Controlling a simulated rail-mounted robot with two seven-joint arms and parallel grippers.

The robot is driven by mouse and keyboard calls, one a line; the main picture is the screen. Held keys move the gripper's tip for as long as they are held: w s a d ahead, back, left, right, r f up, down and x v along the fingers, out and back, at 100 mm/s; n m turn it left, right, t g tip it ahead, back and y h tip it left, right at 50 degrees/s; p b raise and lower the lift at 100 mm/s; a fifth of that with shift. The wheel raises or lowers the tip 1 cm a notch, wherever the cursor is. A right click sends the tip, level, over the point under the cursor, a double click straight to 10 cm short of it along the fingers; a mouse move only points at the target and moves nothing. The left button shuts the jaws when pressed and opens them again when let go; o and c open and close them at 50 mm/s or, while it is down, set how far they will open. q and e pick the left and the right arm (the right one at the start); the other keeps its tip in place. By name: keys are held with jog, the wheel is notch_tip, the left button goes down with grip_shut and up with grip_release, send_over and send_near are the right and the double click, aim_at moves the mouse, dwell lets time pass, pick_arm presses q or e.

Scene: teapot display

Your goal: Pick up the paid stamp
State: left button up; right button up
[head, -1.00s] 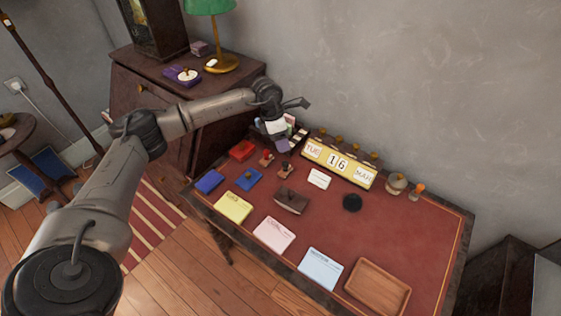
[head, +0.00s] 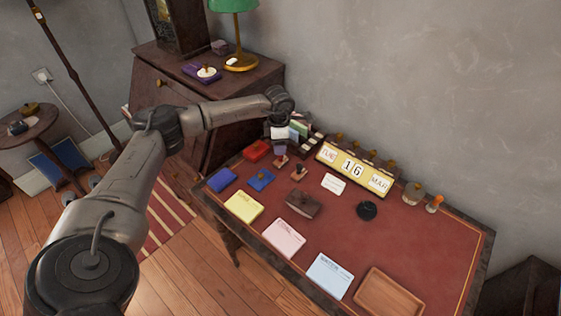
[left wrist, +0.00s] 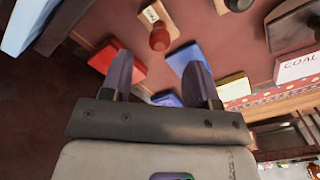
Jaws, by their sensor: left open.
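Two small wooden stamps stand near the left end of the red desk top: one with a reddish knob (head: 281,161) and one with a dark handle (head: 299,172). My left gripper (head: 280,150) is open and empty, above and just behind the reddish-knobbed stamp. In the left wrist view, the purple fingers (left wrist: 160,82) stand apart, and the red-knobbed stamp (left wrist: 159,37) shows beyond their tips. A second stamp base (left wrist: 222,6) is cut off at the top edge. My right gripper is not in view.
A red pad (head: 257,151), blue pad (head: 261,180) and brown blotter (head: 302,204) lie close by. A card rack (head: 299,128) and the calendar (head: 352,168) stand behind. Coloured cards line the front, with a wooden tray (head: 389,293) at right.

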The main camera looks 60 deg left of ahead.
pick_arm(q)
jog(key=shift+w+d+f+b, duration=0.1)
jog(key=shift+f+b, duration=0.4)
jog(key=shift+f, duration=0.85)
jog(key=shift+w+f+b, duration=0.1)
jog(key=shift+f+b, duration=0.35)
jog(key=shift+f, duration=0.85)
jog(key=shift+c, duration=0.8)
jog(key=c, duration=0.9)
jog(key=shift+o, duration=0.2)
jog(key=shift+r, duration=0.6)
notch_tip(320, 180, up, 3)
jog(key=shift+r+p, duration=0.1)
jog(key=shift+p, duration=0.75)
jog(key=w+d+r+p, duration=0.2)
jog(key=d+r, duration=0.4)
jog(key=d, duration=0.5)
jog(key=shift+w+r+p, duration=0.35)
jog(key=shift+w+r, duration=0.05)
jog(key=shift+w, duration=0.4)
